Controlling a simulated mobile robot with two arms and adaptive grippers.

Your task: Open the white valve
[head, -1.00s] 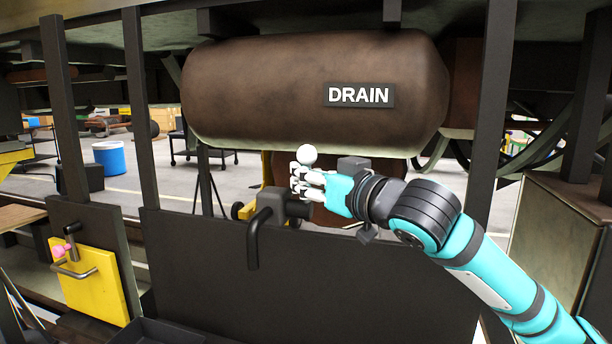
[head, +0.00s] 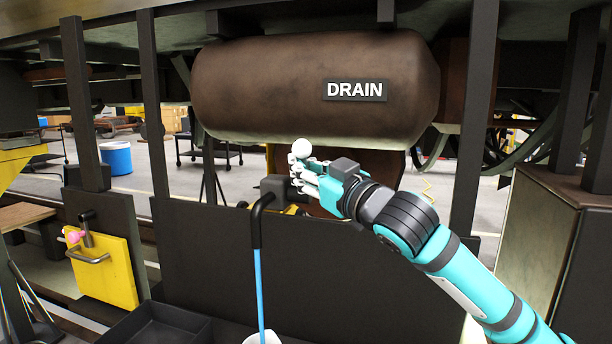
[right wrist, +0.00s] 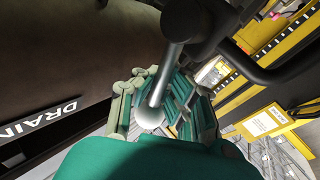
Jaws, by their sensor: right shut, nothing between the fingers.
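The white valve knob (head: 302,147) is a round ball beside the brown tank marked DRAIN (head: 315,90). It also shows in the right wrist view (right wrist: 150,117), on the end of a grey lever (right wrist: 165,75). My right gripper (head: 303,173) is shut and empty, with its fingers beside and just below the knob. I cannot tell whether they touch it. The dark valve body (head: 273,187) leads to a bent spout (head: 256,225). A thin blue stream (head: 260,285) runs from the spout down to a white container (head: 262,338). My left gripper is not in view.
A dark panel (head: 340,270) stands below the valve, and a dark upright post (head: 472,130) stands to the right. A yellow plate (head: 102,270) with a pink knob (head: 74,237) is at the left. A black tray (head: 160,325) lies in front.

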